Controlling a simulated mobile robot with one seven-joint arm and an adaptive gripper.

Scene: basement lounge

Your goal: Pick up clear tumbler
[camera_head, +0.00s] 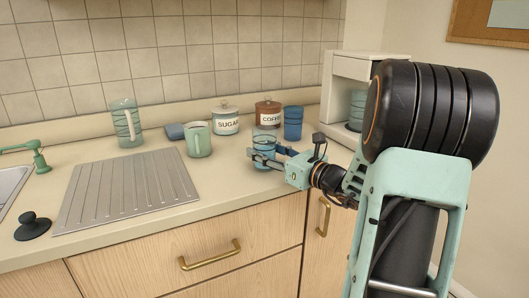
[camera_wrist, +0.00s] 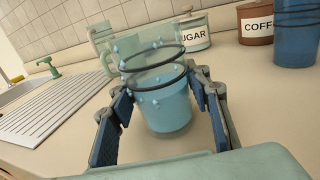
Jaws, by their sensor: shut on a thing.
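The clear tumbler (camera_head: 265,141) stands upright on the counter near the front edge, left of the white coffee machine. In the wrist view the clear tumbler (camera_wrist: 167,105) has a see-through top, dark rings and a light blue lower part. My gripper (camera_head: 266,157) reaches it from the right, level with its middle. In the wrist view my gripper (camera_wrist: 160,98) has one finger on each side of the tumbler and is shut on it. Whether its base touches the counter is hard to tell.
A green mug (camera_head: 198,140), a sugar jar (camera_head: 226,121), a coffee jar (camera_head: 268,113) and a blue tumbler (camera_head: 293,123) stand close behind. A clear pitcher (camera_head: 125,122) and a ribbed drainboard (camera_head: 125,190) are at left. The coffee machine (camera_head: 352,72) is at right.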

